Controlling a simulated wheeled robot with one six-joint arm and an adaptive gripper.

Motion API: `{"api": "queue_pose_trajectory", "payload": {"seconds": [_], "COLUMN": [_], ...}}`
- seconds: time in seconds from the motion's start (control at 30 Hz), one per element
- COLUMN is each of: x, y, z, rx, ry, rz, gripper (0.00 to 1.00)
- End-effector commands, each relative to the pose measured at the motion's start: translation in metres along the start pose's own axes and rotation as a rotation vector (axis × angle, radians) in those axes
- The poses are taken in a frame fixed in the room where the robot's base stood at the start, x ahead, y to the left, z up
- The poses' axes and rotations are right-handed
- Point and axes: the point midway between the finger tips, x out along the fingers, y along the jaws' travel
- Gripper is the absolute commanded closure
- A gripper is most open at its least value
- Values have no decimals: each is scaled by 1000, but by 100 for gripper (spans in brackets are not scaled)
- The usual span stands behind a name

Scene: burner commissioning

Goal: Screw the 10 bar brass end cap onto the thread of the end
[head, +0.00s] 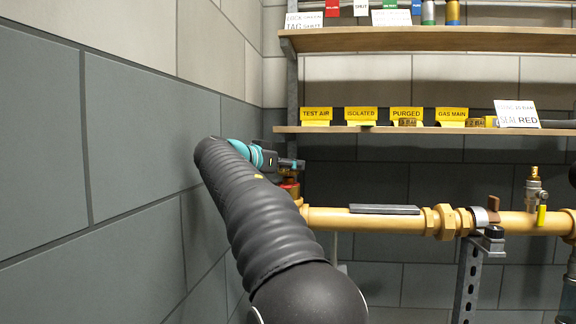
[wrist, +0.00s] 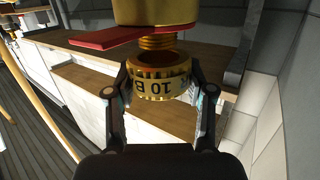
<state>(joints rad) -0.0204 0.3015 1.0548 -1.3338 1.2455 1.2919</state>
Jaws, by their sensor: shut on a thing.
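The brass end cap (wrist: 160,84) is a knurled ring marked "10 B…", the rest of the marking out of sight. My gripper (wrist: 163,92) is shut on it from both sides; in the head view it (head: 288,164) is at the left end of the yellow pipe. The brass thread (wrist: 158,43) of the pipe end shows directly beside the cap and lines up with it. Several turns of thread are bare. I cannot tell whether the cap's rim is around the thread or just at its tip. A brass body (wrist: 155,12) with a red lever (wrist: 90,37) adjoins the thread.
The yellow pipe (head: 335,219) runs right, with a grey bar (head: 384,209) lying on it. A lower shelf (head: 400,129) with yellow signs is above it. A grey block wall (head: 130,140) stands close on the left of my arm.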

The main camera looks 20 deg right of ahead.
Motion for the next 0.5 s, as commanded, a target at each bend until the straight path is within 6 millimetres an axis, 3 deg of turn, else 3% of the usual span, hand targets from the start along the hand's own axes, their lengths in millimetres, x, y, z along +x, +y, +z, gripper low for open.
{"api": "queue_pose_trajectory", "payload": {"seconds": [0.5], "x": [1], "y": [0], "z": [5], "rx": [0], "ry": [1], "rz": [0], "gripper": [83]}}
